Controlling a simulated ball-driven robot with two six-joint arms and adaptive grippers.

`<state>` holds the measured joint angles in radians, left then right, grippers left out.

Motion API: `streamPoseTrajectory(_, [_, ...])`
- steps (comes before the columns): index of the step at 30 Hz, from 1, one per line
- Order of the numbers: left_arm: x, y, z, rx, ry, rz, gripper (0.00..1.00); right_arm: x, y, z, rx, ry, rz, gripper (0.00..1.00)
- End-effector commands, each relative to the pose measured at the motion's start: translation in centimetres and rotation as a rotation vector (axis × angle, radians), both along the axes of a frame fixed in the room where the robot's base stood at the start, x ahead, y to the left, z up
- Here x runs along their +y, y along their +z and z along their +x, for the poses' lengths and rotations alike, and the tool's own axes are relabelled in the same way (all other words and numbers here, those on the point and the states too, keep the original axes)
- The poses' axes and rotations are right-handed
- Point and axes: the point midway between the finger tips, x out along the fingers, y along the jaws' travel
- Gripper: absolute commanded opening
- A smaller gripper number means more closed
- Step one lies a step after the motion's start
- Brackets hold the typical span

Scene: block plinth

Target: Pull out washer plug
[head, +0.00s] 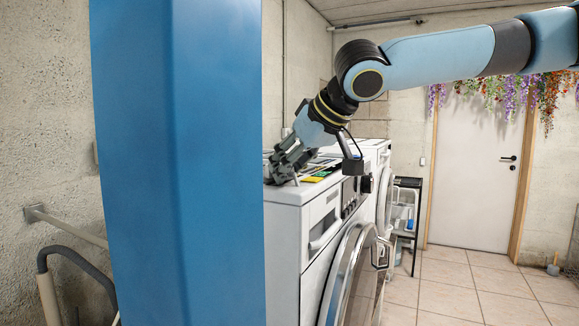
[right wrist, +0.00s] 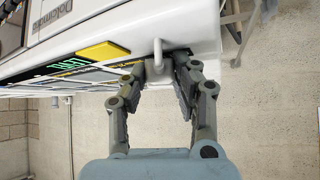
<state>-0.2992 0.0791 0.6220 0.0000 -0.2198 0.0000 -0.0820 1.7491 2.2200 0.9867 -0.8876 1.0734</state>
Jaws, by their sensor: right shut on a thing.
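My right gripper (head: 284,165) is over the top of the front white washing machine (head: 286,194), at its left end beside the wall. In the right wrist view, the right gripper's fingers (right wrist: 160,70) are closed around a small pale grey plug-like piece (right wrist: 157,50) at the edge of the machine's top. A thin upright part of this piece shows between the fingers; its lower end is partly hidden by them. My left gripper is not in view.
The machine's round door (head: 349,275) faces the tiled floor. A black rack (head: 408,205) stands beyond, near a white door (head: 478,175).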

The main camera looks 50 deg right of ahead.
Motion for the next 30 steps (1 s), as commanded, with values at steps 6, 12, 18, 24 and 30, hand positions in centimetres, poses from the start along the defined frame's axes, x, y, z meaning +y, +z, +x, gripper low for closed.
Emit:
streamPoseTrajectory(6, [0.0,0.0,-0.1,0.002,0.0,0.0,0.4,0.0,0.0,0.0,0.001,0.0,0.0,0.54])
streamPoseTrajectory(12, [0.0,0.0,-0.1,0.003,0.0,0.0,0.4,0.0,0.0,0.0,0.001,0.0,0.0,0.55])
streamPoseTrajectory(18, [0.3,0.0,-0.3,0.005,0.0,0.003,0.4,0.0,1.2,0.1,-0.002,0.001,-0.002,0.55])
streamPoseTrajectory(24, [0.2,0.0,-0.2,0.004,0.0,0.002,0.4,-0.1,5.2,0.1,-0.002,-0.001,-0.006,0.55])
streamPoseTrajectory(30, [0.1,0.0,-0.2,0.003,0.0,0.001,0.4,-0.1,8.6,0.0,0.0,-0.001,-0.004,0.55])
